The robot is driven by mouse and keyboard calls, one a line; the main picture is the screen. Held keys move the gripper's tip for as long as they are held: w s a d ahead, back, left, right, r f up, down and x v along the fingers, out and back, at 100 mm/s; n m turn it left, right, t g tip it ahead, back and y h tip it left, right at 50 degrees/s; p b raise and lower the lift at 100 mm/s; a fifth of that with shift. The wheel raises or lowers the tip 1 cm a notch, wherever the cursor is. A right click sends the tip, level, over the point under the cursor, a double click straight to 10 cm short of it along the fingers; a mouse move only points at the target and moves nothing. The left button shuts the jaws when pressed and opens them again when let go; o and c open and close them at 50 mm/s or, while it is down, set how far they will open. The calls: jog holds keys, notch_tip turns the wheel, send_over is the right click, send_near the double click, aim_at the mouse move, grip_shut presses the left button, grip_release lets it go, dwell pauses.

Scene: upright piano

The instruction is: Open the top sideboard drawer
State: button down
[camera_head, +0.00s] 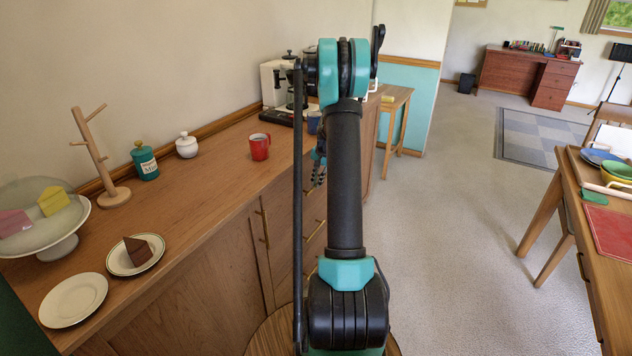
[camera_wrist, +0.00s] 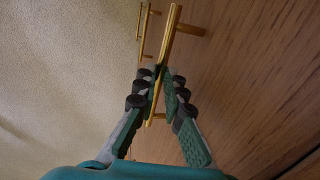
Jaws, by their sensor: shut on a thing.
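The wooden sideboard (camera_head: 205,262) runs along the left wall in the head view, with brass bar handles on its front. My gripper (camera_head: 319,165) is beside that front, largely hidden behind my arm. In the wrist view my gripper (camera_wrist: 160,72) has its two fingers closed around a brass bar handle (camera_wrist: 171,40), which stands off the wood front (camera_wrist: 245,75) on posts. The head view does not show the held handle clearly, and I cannot tell from it whether the top drawer stands out from the front.
A red mug (camera_head: 259,147), a white lidded jar (camera_head: 187,146), a teal jar (camera_head: 144,161), a mug tree (camera_head: 97,165) and a cake plate (camera_head: 135,262) stand on the sideboard top. More brass handles (camera_wrist: 143,25) lie beyond in the wrist view. Carpet (camera_head: 440,220) is clear to the right.

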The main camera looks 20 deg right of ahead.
jog(key=s+d, duration=1.7)
jog(key=s, duration=0.5)
jog(key=shift+s+d, duration=0.15)
jog(key=shift+d, duration=0.05)
jog(key=c, duration=1.6)
grip_release()
jog(key=shift+r, duration=0.1)
notch_tip(320, 180, up, 12)
jog(key=s+d, duration=0.1)
jog(key=shift+s+d, duration=0.2)
jog(key=shift+s, duration=0.2)
jog(key=shift+s+f, duration=0.1)
jog(key=shift+f, duration=0.1)
